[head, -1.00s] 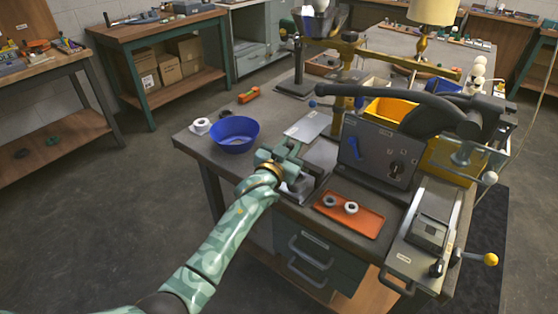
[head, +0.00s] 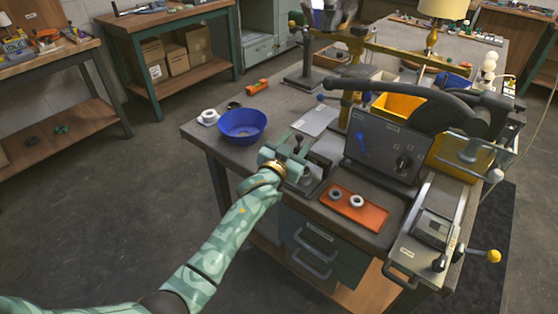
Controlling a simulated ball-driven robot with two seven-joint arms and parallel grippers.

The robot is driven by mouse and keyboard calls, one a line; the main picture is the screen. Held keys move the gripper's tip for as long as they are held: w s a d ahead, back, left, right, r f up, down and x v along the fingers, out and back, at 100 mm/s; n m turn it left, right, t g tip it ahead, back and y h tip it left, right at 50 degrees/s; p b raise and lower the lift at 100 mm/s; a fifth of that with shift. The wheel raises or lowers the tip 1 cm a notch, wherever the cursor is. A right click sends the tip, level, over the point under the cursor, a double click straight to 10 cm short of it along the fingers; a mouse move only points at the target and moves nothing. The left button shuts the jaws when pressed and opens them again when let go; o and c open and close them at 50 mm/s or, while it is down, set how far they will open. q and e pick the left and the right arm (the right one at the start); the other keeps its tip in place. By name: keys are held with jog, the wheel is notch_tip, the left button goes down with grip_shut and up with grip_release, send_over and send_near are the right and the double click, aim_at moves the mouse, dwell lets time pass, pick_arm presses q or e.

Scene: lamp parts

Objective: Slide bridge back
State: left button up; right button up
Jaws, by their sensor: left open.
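My left gripper (head: 296,153) is open at the front left of the grey workbench (head: 226,165). It is over or beside a small grey metal fixture (head: 318,172) near the front edge. A short dark upright peg shows by its fingers, and I cannot tell whether they touch it. A mustard-yellow beam (head: 415,58) on posts spans the bench farther back, well away from the gripper. No part is clearly marked as the bridge, so I cannot tell which it is. My right gripper is not in view.
A blue bowl (head: 242,125) and a white roll (head: 208,117) stand left of the gripper. An orange tray (head: 354,208) with two rings lies to its right. A dark control box (head: 383,150) with a large black lever and a yellow bin (head: 400,106) stand behind the tray.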

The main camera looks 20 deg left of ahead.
pick_arm(q)
jog(key=s+a+p, duration=0.2)
jog(key=s+p, duration=0.1)
jog(key=s, duration=1)
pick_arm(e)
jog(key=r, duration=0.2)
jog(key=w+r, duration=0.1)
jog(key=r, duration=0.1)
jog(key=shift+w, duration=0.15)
pick_arm(q)
jog(key=shift+r, duration=0.1)
